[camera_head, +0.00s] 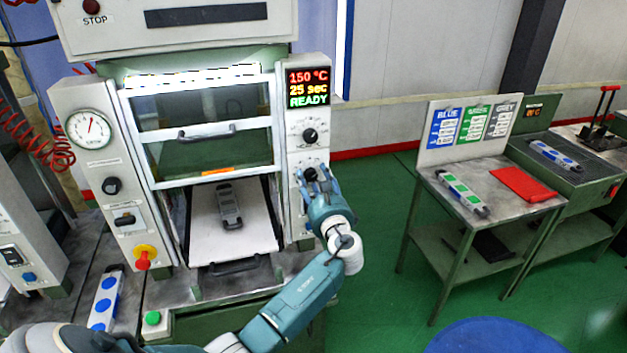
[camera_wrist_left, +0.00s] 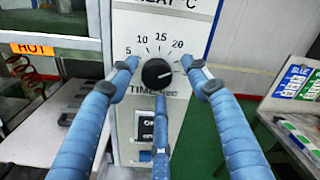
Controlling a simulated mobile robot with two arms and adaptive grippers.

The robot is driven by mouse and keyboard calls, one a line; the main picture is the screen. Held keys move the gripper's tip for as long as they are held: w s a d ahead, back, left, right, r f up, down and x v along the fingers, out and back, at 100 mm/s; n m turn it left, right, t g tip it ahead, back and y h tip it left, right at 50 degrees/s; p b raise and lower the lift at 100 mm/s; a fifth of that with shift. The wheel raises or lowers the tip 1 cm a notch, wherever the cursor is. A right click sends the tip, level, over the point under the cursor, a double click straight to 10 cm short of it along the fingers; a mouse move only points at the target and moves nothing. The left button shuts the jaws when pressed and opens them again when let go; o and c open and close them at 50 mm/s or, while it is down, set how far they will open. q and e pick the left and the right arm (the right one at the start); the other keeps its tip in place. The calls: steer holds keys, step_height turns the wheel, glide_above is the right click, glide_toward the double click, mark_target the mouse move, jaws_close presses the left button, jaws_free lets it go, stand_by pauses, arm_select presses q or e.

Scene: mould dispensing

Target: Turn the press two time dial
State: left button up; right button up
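The press (camera_head: 303,130) has a display (camera_head: 308,87) reading 150 °C, 25 sec, READY. An upper black dial (camera_head: 310,135) sits below it. The black time dial (camera_wrist_left: 157,73) is centred in the left wrist view, with "TIME sec" under it and a scale showing 5, 10, 15 and 20 around it. In the head view the time dial (camera_head: 311,174) is partly covered by my left gripper (camera_head: 316,181). My left gripper's three blue fingers (camera_wrist_left: 159,83) are spread around the dial in the wrist view, with gaps visible beside it. My right gripper is not in view.
A side table (camera_head: 478,174) on the right holds a green-marked mould (camera_head: 462,193) and a red pad (camera_head: 523,184). Green floor is clear between press and table.

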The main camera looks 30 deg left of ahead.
arm_select(q)
steer(key=v, duration=1.2)
stand_by(0.3)
